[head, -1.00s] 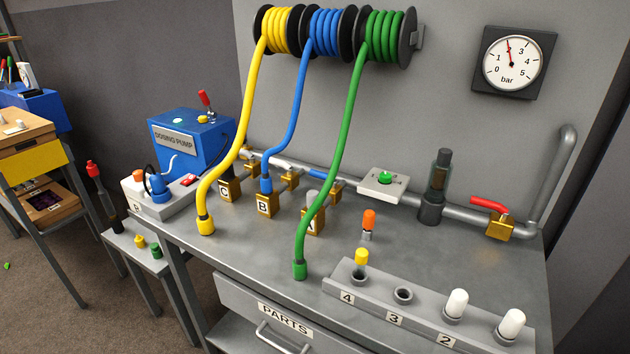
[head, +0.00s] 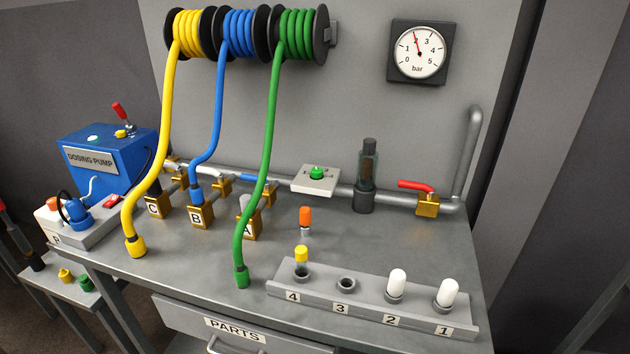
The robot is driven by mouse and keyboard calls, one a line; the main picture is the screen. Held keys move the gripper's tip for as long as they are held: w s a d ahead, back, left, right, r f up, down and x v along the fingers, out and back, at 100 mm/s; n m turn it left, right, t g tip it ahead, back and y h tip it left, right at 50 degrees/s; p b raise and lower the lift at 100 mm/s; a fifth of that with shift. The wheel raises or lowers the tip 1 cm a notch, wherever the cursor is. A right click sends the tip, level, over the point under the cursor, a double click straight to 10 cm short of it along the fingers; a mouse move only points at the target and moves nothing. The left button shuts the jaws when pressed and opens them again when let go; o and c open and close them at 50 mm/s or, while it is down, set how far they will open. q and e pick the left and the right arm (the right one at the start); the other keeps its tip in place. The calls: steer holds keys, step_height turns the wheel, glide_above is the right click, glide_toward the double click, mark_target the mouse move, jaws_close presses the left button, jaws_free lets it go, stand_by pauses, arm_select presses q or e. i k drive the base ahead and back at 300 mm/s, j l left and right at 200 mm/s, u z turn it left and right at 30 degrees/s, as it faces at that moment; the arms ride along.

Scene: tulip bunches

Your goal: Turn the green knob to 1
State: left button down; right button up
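The green knob (head: 317,172) sits on a small pale square plate (head: 316,184) fixed on the pipe at the back of the workbench. Small marks show around the knob on the plate. They are too small to read surely, and I cannot tell where the knob points. Neither of my grippers shows in the head view.
A green hose (head: 261,165) comes down left of the knob to the bench top (head: 190,265). A glass filter (head: 367,175) and a red-handled valve (head: 426,202) stand to the right. An orange-capped vial (head: 305,218) and a numbered rack (head: 370,297) are in front. A pressure gauge (head: 418,52) hangs above.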

mark_target(316, 172)
steer(key=i+j+z, duration=0.15)
steer(key=z, duration=0.2)
steer(key=j+z, duration=0.35)
steer(key=i+j+z, duration=0.15)
steer(key=z, duration=0.15)
steer(key=k+j, duration=0.05)
steer(key=j, duration=0.05)
